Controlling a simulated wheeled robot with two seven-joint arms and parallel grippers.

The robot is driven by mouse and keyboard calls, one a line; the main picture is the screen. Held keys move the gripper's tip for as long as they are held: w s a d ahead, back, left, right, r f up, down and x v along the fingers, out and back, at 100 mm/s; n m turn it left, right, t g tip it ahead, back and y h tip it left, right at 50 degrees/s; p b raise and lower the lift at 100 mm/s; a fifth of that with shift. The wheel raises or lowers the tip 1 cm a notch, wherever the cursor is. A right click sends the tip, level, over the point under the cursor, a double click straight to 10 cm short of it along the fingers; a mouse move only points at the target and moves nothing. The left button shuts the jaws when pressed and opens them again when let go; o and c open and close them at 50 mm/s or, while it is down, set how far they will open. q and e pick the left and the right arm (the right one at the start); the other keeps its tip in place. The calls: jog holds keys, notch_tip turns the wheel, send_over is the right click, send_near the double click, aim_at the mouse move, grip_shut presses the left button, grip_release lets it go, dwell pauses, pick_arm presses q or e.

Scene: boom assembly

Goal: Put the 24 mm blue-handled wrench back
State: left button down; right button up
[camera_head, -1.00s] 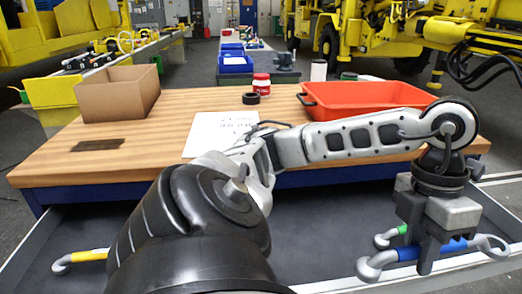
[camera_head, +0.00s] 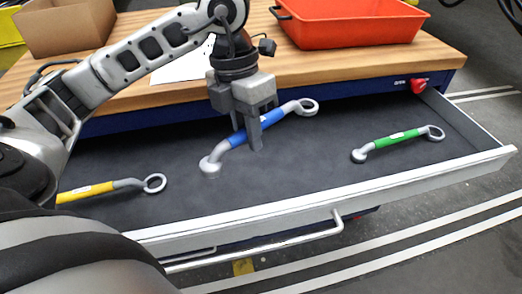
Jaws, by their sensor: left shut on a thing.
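The blue-handled wrench (camera_head: 267,119) is inside the open drawer (camera_head: 300,172), between the yellow-handled wrench (camera_head: 85,192) on the left and the green-handled wrench (camera_head: 397,138) on the right. It lies slantwise, its ring end at the upper right. My left gripper (camera_head: 248,138) points down and is shut on its blue handle. I cannot tell whether the wrench touches the drawer floor. The left arm comes in from the left and hides part of the yellow wrench. My right gripper is not in view.
The wooden bench top (camera_head: 345,65) above the drawer holds an orange tray (camera_head: 345,25), a cardboard box (camera_head: 62,28) and white paper (camera_head: 182,68). A red knob (camera_head: 418,86) sits at the drawer's right. The drawer's front wall and handle (camera_head: 330,230) face me.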

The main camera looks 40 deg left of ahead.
pick_arm(q)
jog(key=shift+d, duration=0.1)
jog(key=f+m+b, duration=0.1)
jog(key=f+m, duration=0.1)
jog(key=f, duration=0.2)
jog(key=w+d+f+m+b, duration=0.1)
jog(key=f+m+b, duration=0.1)
jog(key=f, duration=0.2)
jog(key=w+f+m+g+b, duration=0.1)
jog(key=f, duration=0.4)
jog(key=shift+d+m+y, duration=0.4)
jog(key=shift+f+b, duration=0.55)
jog(key=shift+f, duration=0.1)
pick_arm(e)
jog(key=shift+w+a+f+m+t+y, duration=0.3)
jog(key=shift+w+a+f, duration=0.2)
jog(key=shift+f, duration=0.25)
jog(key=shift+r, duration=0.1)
pick_arm(q)
jog(key=shift+s+a, duration=0.25)
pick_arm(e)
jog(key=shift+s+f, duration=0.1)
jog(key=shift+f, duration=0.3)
pick_arm(q)
jog(key=shift+f+b, duration=0.15)
jog(key=shift+b, duration=0.15)
